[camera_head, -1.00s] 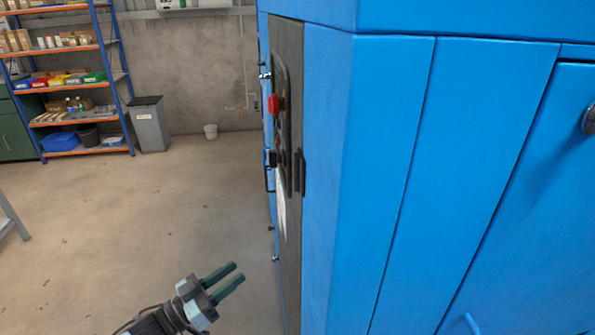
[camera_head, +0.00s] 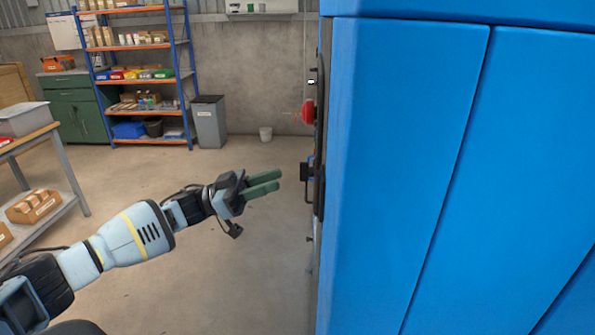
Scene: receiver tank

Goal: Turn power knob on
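The control panel (camera_head: 320,100) is on the left face of the large blue cabinet (camera_head: 400,150) and shows almost edge-on. A red round button (camera_head: 308,112) sticks out from it. Below the button a black knob-like part (camera_head: 304,172) juts out; I cannot tell for sure whether it is the power knob. My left gripper (camera_head: 277,183) is left of that black part in the picture, at about its height, with a visible gap. Its two green fingers point right toward the panel. They are apart with a narrow gap and nothing between them. My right gripper is not in view.
The blue cabinet fills the right side. A table (camera_head: 55,135) with boxes is at the left. The floor between is clear.

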